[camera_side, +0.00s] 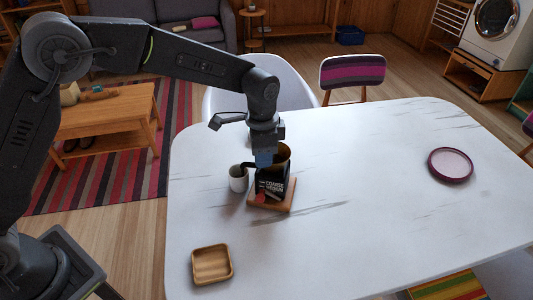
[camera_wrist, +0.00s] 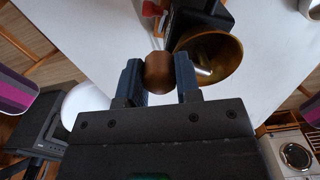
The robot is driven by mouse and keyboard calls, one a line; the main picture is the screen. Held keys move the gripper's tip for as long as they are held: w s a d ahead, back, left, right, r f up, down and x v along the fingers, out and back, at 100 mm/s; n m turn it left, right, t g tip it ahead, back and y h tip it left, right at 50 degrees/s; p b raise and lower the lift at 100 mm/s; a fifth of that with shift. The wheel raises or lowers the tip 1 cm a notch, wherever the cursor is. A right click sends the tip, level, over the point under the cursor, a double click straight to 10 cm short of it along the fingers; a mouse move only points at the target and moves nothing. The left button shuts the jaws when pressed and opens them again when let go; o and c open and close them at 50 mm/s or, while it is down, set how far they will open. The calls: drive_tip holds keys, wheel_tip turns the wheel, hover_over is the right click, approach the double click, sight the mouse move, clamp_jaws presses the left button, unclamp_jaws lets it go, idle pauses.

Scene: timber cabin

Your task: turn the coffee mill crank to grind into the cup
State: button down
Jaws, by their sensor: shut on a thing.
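The coffee mill (camera_side: 273,183) is a dark box with lettering on its front and stands upright on a wooden base (camera_side: 284,206). Its brass-coloured hopper (camera_wrist: 228,52) is open at the top in the wrist view. My gripper (camera_side: 263,160) is above the mill, pointing down. In the wrist view my gripper (camera_wrist: 159,76) is shut on the round brown crank knob (camera_wrist: 158,70), beside the hopper. Most of the crank arm is hidden. The white cup (camera_side: 238,183) stands upright just left of the mill. Whether anything is in it cannot be told.
The white marble-look table (camera_side: 350,220) is mostly clear. A small square wooden tray (camera_side: 212,279) lies at the front left and a pink plate with a dark rim (camera_side: 451,164) at the right. A white chair (camera_side: 300,83) and a striped chair (camera_side: 352,70) stand behind the table.

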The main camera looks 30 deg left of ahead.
drive_tip(key=w+a+m, duration=0.3)
drive_tip(key=m, duration=0.7)
drive_tip(key=w+a+m, duration=0.4)
drive_tip(key=m, duration=0.7)
drive_tip(key=shift+w+d, duration=0.1)
idle(0.3)
drive_tip(key=c, duration=0.8)
unclamp_jaws()
wheel_tip(320, 180, up, 14)
